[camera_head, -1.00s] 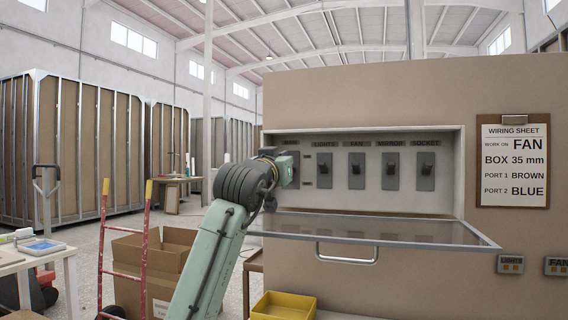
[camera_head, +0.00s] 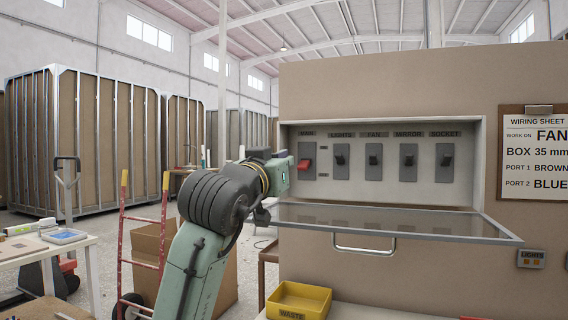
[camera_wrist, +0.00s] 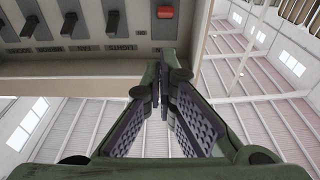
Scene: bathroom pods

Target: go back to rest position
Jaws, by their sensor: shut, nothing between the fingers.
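My gripper (camera_wrist: 165,85) is shut and empty in the wrist view, its fingertips together just off the switch panel. In the head view my arm reaches up from the bottom, and its end (camera_head: 279,177) stands just left of the red MAIN switch (camera_head: 304,164). The red switch also shows in the wrist view (camera_wrist: 165,12), close beyond the fingertips and apart from them. The dark switches for lights (camera_head: 340,160), fan, mirror and socket stand in a row to its right.
The glass cover (camera_head: 400,222) with its handle is swung open below the panel and juts outward. A yellow waste bin (camera_head: 299,300) stands beneath it. A red hand truck (camera_head: 142,230), a cardboard box (camera_head: 150,250) and a white table (camera_head: 50,250) are at left.

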